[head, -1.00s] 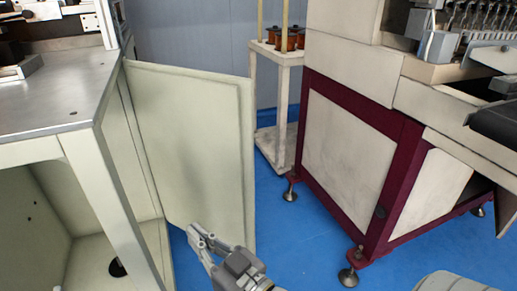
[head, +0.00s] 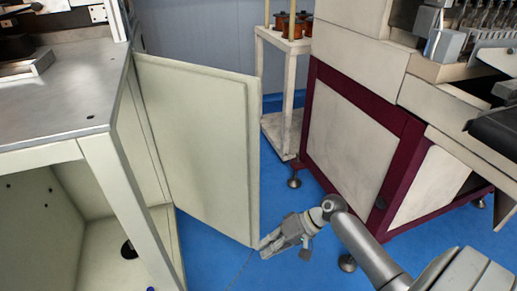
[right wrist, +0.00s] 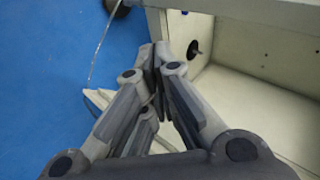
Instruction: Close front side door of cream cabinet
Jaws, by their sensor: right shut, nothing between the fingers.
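The cream cabinet (head: 103,165) stands at the left under a grey metal top. Its front side door (head: 200,150) is a flat cream panel standing wide open, swung out to the right from its hinge side at the cabinet. My right gripper (head: 264,246) is shut and empty, close by the door's lower free corner; whether it touches the door I cannot tell. In the right wrist view the closed fingers (right wrist: 156,58) point toward the cabinet's open inside (right wrist: 245,95). My left gripper is not in view.
A maroon and cream machine (head: 350,140) stands at the right on levelling feet. A white trolley (head: 283,128) with copper coils (head: 290,25) stands behind, between door and machine. Blue floor (head: 215,262) is clear in front of the door.

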